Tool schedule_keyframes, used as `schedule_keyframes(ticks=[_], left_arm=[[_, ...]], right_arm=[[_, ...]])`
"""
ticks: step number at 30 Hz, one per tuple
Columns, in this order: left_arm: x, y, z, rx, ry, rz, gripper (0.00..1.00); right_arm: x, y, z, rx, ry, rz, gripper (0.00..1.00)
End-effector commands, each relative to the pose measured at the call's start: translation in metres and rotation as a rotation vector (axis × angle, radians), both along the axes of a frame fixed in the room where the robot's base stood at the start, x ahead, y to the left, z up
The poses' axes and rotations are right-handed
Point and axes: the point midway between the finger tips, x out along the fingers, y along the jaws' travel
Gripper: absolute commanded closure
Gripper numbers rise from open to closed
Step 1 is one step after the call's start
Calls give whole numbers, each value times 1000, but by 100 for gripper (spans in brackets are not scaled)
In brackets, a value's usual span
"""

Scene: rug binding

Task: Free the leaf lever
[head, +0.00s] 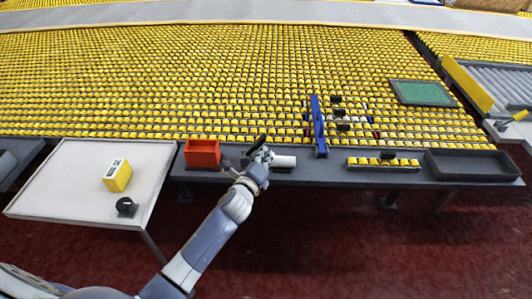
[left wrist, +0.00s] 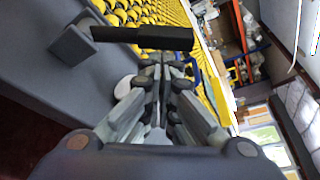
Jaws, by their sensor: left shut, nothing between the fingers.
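In the left wrist view a dark, flat bar (left wrist: 150,38), which looks like the leaf lever, lies crosswise just beyond the fingertips. Its left end meets a grey block (left wrist: 72,45). My left gripper (left wrist: 160,62) is shut and empty, its tips close under the bar; I cannot tell whether they touch it. In the head view my left gripper (head: 263,156) is over the grey bench, between the red bin and a white cylinder (head: 284,162). It hides most of the lever and its mount there. My right gripper is in neither view.
The red bin (head: 203,154) stands left of the gripper. A white table (head: 75,180) holds a yellow box (head: 118,176). Yellow rollers (head: 180,80) fill the back.

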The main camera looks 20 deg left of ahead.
Motion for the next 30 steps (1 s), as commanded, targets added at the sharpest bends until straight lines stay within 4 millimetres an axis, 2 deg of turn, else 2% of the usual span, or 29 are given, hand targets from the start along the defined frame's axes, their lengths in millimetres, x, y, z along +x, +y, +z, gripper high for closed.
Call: schedule_keyframes(ticks=[7,30], left_arm=[[12,0,-2,-1,0,0,100],[11,4,3,-66,-20,1,100]], right_arm=[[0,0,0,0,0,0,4],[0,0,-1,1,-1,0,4]])
